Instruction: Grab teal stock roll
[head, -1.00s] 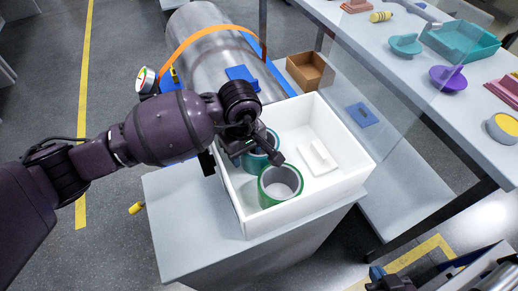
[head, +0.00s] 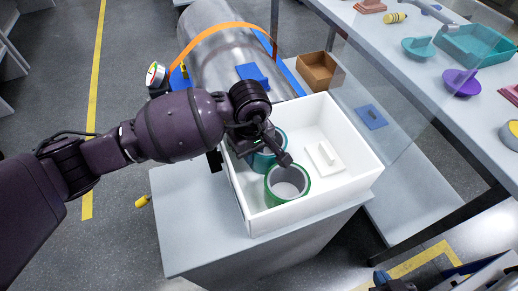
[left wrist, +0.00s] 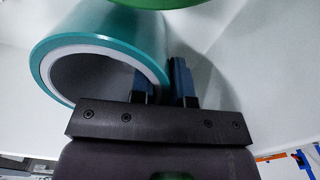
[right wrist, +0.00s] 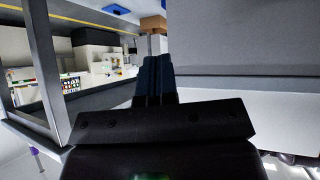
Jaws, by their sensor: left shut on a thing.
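The teal stock roll (head: 268,158) stands in the white bin, partly hidden behind my left gripper (head: 257,148). In the left wrist view the teal roll (left wrist: 98,38) is a hollow ring with a pale inner lining. The fingers of my left gripper (left wrist: 163,82) are at its right wall, one on each side, shut on it. A green roll (head: 287,184) stands just in front of the teal one; its edge (left wrist: 160,3) shows at the top of the left wrist view. My right gripper (right wrist: 154,80) is shut, with nothing visible between its fingers.
The white bin (head: 345,182) sits on a grey stand and also holds a white plate with a raised grip (head: 324,157). A metal cylinder (head: 222,50) with an orange band lies behind. A clear panel and a bench with several coloured items stand to the right.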

